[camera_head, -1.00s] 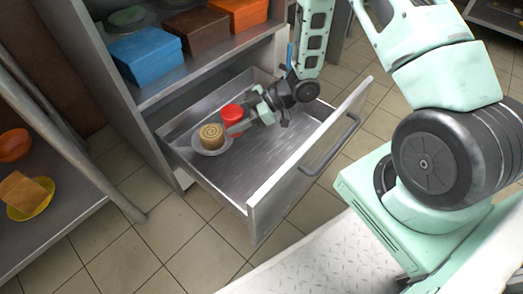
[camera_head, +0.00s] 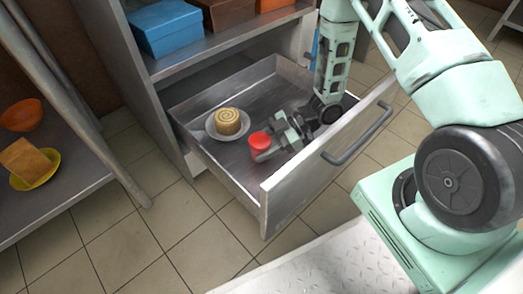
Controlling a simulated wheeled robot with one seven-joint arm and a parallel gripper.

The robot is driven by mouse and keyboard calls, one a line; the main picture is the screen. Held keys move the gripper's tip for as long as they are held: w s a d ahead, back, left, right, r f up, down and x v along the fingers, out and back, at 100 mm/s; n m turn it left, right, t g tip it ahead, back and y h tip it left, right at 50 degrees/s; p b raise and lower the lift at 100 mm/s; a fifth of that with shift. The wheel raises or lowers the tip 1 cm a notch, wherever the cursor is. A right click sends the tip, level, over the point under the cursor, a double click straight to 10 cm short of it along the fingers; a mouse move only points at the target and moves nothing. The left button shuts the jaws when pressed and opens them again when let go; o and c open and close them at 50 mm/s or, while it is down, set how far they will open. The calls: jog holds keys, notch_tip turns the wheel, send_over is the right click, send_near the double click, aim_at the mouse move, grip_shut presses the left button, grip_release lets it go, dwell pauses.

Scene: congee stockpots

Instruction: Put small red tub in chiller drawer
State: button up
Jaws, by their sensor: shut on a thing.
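The small red tub (camera_head: 260,141) is inside the open metal drawer (camera_head: 198,152), near the middle of its floor. It is upright as far as I can see. My gripper (camera_head: 268,150) is low in the drawer, reaching in from the right, and its fingers are shut on the tub. One finger shows along the tub's near side; the other is mostly hidden. Whether the tub's base touches the drawer floor I cannot tell.
A rolled cake (camera_head: 227,121) on a white plate (camera_head: 214,131) is in the drawer, left of the tub. The drawer front with its handle (camera_head: 358,135) stands near my arm. Blue (camera_head: 165,27) and brown (camera_head: 228,14) boxes sit on the shelf above. The drawer's back is clear.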

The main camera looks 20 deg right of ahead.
jog(key=shift+f, duration=0.1)
jog(key=shift+f, duration=0.1)
jog(key=o, duration=1.1)
